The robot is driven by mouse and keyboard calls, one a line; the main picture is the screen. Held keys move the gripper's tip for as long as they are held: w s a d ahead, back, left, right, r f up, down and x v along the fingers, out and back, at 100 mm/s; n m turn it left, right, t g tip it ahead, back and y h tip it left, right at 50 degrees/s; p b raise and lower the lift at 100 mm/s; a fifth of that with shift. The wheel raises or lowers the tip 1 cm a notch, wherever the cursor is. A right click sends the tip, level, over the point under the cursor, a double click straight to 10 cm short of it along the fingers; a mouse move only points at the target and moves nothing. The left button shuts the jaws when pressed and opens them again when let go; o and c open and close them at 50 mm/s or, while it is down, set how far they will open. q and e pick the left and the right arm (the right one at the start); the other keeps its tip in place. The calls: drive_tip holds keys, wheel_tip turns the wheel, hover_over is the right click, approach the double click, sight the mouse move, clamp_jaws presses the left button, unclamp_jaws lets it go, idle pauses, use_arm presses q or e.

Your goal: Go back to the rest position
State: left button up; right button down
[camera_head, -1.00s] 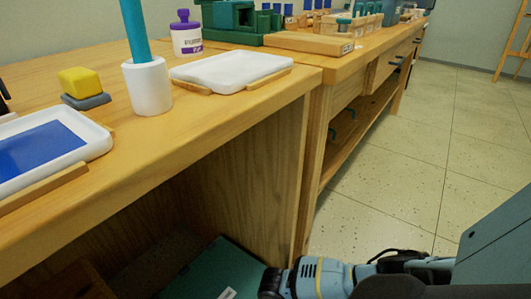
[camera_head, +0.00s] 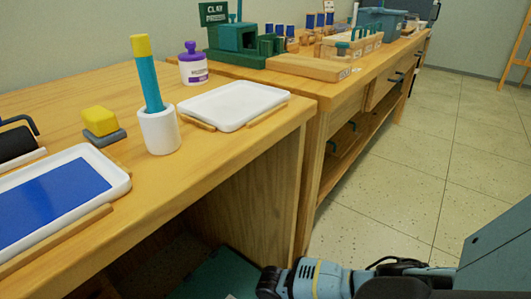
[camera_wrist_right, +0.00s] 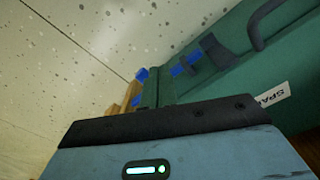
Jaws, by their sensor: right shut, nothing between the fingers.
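My right arm comes in at the lower right of the head view. Its dark wrist end lies beside the desk, below the desktop. The right wrist view shows the blue-grey body and black edge of my right gripper (camera_wrist_right: 165,120). It is shut and holds nothing; its fingertips are not clearly seen. A dark green container (camera_wrist_right: 225,75) with a partly seen white label lies just beyond it. The container's green surface also shows low in the head view (camera_head: 222,272). My left gripper is not in view.
The near desk (camera_head: 225,150) holds a white tray (camera_head: 232,104), a white cup (camera_head: 159,131) with a teal roller, a yellow block (camera_head: 100,120) and a blue-inked tray (camera_head: 50,195). A second bench (camera_head: 325,92) continues behind. Open tiled floor (camera_head: 430,200) lies right.

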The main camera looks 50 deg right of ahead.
drive_tip(key=shift+r, duration=0.45)
